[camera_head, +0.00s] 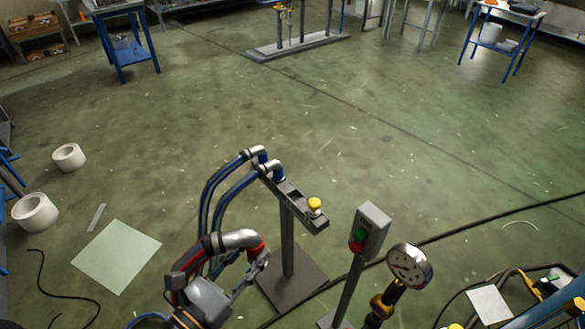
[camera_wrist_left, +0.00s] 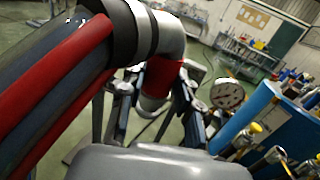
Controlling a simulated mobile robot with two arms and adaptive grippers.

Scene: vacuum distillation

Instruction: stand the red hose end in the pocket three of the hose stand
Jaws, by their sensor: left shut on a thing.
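My left gripper (camera_head: 258,264) is shut on the red hose end (camera_head: 238,239), a silver elbow with a red collar. It holds the hose end in the air, left of and nearer than the hose stand (camera_head: 288,240). In the left wrist view, the elbow (camera_wrist_left: 168,38) bends down, with its red collar (camera_wrist_left: 160,78) between the fingers (camera_wrist_left: 155,98). The stand's top rail (camera_head: 292,194) carries two blue hose ends (camera_head: 272,168) at its far end and a yellow-capped piece (camera_head: 315,205) at its near end. Dark openings show between them. My right gripper is out of view.
A control box (camera_head: 370,230) with red and green buttons stands on a post right of the hose stand. A round gauge (camera_head: 409,265) is beside it. Blue hoses (camera_head: 212,190) arch left of the stand. Open floor lies behind.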

